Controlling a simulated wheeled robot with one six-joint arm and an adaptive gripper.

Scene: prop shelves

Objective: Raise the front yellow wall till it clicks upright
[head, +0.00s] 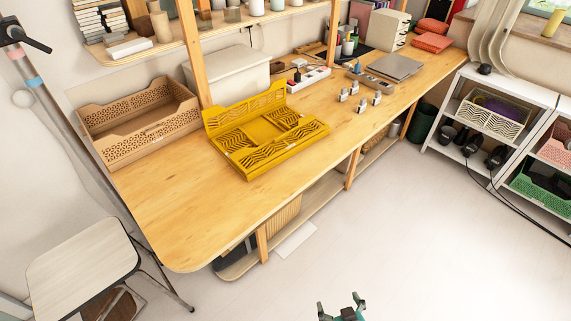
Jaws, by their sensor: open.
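A yellow folding crate (262,140) sits on the wooden workbench, left of its middle. Its back wall (245,105) stands up along the far side. Its other panels, with wavy cut-outs, look folded down low, and the front wall (285,150) lies low along the near side. My gripper (341,304) shows at the bottom edge of the head view, open and empty. It is over the floor, well apart from the crate and the bench. The rest of my arm is out of view.
A tan crate (140,122) stands upright left of the yellow one. A white bin (226,75), a power strip (308,79) and small metal pieces (361,104) are behind and right. The bench front (170,215) is clear. A stool (82,262) stands at the left; the floor (400,230) is open.

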